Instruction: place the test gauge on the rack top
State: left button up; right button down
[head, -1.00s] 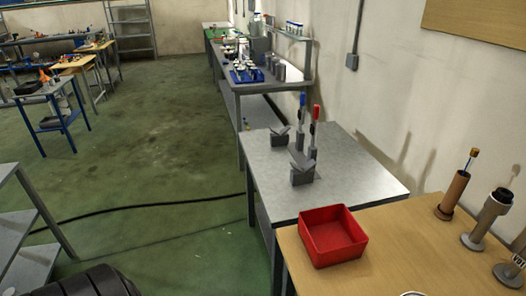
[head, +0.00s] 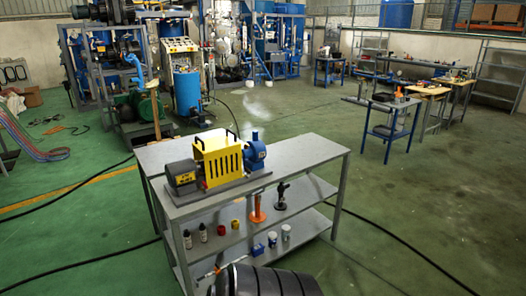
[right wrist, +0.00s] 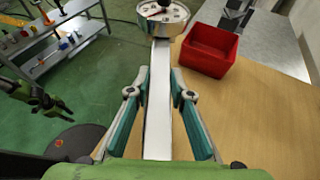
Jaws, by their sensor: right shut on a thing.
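My right gripper (right wrist: 159,95) is in the right wrist view, its two fingers on either side of a pale flat bar. The bar runs away from me to a round silver-rimmed piece with a light face, the test gauge (right wrist: 163,22) as far as I can tell; its top is cut off by the frame. It is held above the floor and the wooden table's edge. The grey rack (head: 300,152) stands in the middle of the head view, with a yellow and blue pump (head: 222,158) on its top. My left gripper (right wrist: 58,104) shows small at the left of the right wrist view, its fingers unclear.
The rack's right top is bare. Its shelves hold small bottles (head: 203,232), an orange-based tool (head: 257,210) and a dark tool (head: 281,197). A red bin (right wrist: 207,50) sits on the wooden table (right wrist: 250,115). A blue-framed table (head: 388,128) stands farther back on green floor.

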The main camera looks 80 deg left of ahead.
aim_at(298, 150)
jog(key=j+u, duration=0.2)
jog(key=u, duration=0.25)
jog(key=i+j+u, duration=0.1)
jog(key=u, duration=0.4)
jog(key=i+j+u, duration=0.1)
jog(key=u, duration=0.35)
jog(key=i+j+u, duration=0.1)
jog(key=u, duration=0.4)
jog(key=i+j+u, duration=0.35)
jog(key=i, duration=0.25)
jog(key=i+u, duration=0.35)
jog(key=i, duration=0.25)
jog(key=i+l+u, duration=0.2)
jog(key=i+u, duration=0.2)
jog(key=i, duration=0.5)
